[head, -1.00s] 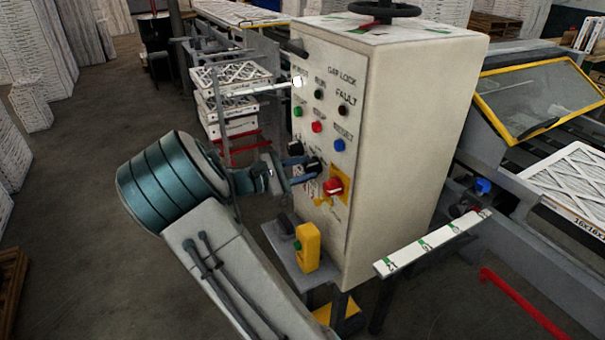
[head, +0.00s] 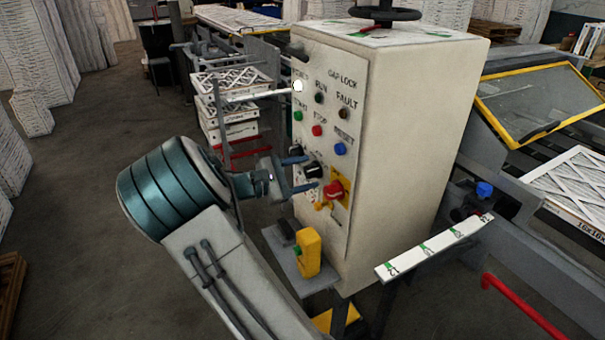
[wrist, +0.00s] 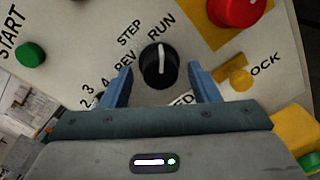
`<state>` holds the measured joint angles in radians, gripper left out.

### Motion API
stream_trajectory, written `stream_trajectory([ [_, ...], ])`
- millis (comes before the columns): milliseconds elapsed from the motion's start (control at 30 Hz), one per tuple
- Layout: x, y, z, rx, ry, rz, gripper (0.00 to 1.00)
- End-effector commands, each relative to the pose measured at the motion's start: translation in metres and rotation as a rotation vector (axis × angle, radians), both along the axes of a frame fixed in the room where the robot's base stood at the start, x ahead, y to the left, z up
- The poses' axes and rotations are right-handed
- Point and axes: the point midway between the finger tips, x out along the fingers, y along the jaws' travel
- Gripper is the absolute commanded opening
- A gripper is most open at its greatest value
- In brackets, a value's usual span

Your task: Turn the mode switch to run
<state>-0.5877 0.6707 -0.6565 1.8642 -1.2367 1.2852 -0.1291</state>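The mode switch is a black round knob (wrist: 158,66) with a white pointer line, on the panel of the pale cabinet (head: 420,160). In the head view my gripper (head: 312,172) is at the panel beside the knob (head: 314,170).
The green start button (wrist: 30,55) is on the panel. A yellow box (head: 307,252) stands on a small shelf below. A labelled white rail (head: 435,247) juts out at right.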

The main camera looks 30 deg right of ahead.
Motion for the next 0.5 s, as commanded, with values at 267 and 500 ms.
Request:
stream_trajectory([
  [267,0.0,0.006,0.0,-0.001,0.0,0.002,0.55],
  [500,0.001,0.052,0.001,0.0,-0.001,0.005,0.55],
])
